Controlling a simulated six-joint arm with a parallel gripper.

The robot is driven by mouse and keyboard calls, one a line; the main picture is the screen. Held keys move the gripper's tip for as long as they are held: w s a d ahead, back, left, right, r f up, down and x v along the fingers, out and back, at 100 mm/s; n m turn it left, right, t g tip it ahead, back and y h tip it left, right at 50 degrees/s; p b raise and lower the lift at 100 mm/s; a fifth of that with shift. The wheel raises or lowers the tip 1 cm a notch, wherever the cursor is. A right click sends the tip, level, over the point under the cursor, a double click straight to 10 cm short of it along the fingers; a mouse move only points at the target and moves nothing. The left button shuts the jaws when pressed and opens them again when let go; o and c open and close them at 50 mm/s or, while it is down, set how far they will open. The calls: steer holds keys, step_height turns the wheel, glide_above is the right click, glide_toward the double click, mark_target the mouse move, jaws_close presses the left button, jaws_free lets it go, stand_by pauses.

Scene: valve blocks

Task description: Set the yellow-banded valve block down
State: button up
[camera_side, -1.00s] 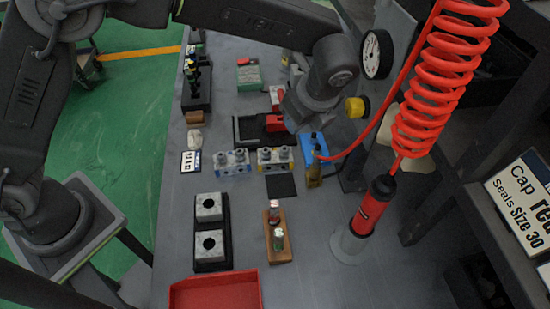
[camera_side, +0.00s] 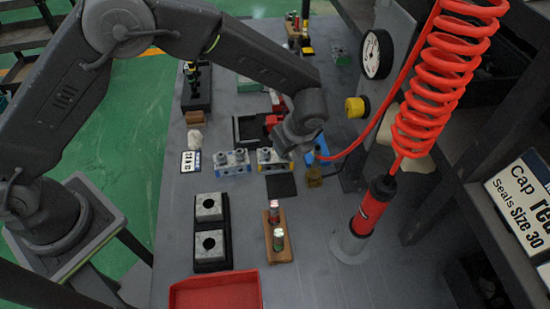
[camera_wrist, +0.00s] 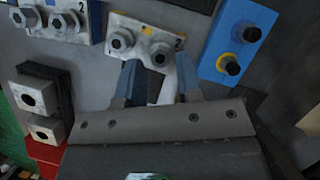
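The yellow-banded valve block (camera_side: 272,157) is a pale block with yellow ends and two metal fittings on top. It rests upright on the bench, behind a dark square pad (camera_side: 281,186). In the wrist view the block (camera_wrist: 125,30) lies just beyond my fingertips, with a "2" on its face. My gripper (camera_wrist: 160,75) is open, its two blue-grey fingers apart, near one fitting of the block. A pale piece shows between the fingers; I cannot tell whether they touch it. In the side view my gripper (camera_side: 298,150) is at the block's right end and partly hides it.
A blue-banded valve block (camera_side: 232,162) stands just left. A blue fixture (camera_wrist: 238,40) with dark ports is close on the right. A black plate with two grey blocks (camera_side: 211,265), a wooden stand (camera_side: 280,250) and a red tray (camera_side: 215,291) are nearer. A red coiled hose (camera_side: 440,80) hangs right.

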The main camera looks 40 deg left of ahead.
steer(key=shift+x, duration=1)
jaws_close()
steer(key=shift+r, duration=0.1)
steer(key=shift+r, duration=0.1)
